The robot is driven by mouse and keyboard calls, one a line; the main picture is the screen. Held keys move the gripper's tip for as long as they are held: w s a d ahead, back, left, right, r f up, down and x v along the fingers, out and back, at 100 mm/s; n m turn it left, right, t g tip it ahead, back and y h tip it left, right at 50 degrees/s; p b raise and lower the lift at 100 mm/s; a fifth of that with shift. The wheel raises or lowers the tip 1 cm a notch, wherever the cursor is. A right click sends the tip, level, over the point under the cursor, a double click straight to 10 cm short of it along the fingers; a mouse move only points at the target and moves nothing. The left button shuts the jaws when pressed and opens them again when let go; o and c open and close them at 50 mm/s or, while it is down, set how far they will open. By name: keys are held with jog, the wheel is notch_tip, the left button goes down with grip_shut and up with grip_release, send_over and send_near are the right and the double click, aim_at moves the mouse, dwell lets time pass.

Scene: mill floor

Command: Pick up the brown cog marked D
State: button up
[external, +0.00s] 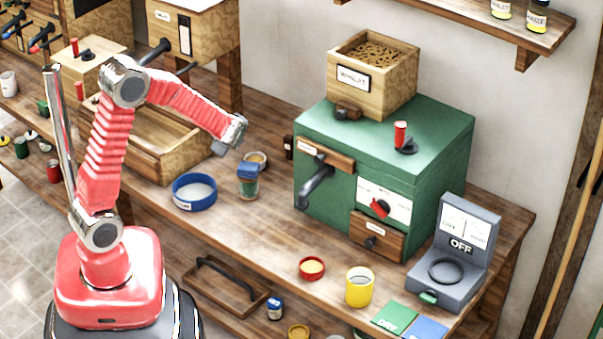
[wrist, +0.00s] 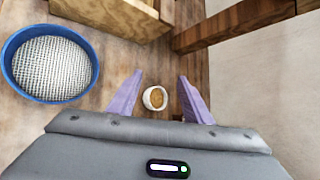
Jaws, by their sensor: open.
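I cannot make out a brown cog marked D in either view. My gripper (external: 219,147) is above the bench, left of the green mill, and points down. In the wrist view its two purple fingers (wrist: 160,76) are apart with nothing held between them. A small pale cup (wrist: 155,98) with brown contents shows in the gap between the fingers, below them on the bench.
A wooden trough (external: 150,165) is to the left. The green mill (external: 330,222) stands right, with a red bowl (external: 312,279), yellow cup (external: 359,300) and grey scale (external: 455,287) around it.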

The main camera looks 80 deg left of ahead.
jog(key=w+a+f+m+t+y, duration=0.1)
jog(key=w+a+f+m, duration=0.1)
jog(key=w+a+m, duration=0.25)
jog(key=m+t, duration=0.7)
jog(key=m, duration=0.6)
send_over(289, 148)
jog(key=s+d, duration=0.1)
jog(key=s, duration=0.1)
jog(key=shift+w+d+r+n, duration=0.2)
jog(key=shift+r+n, duration=0.05)
jog(key=shift+r, duration=0.1)
jog(key=shift+f, duration=1.75)
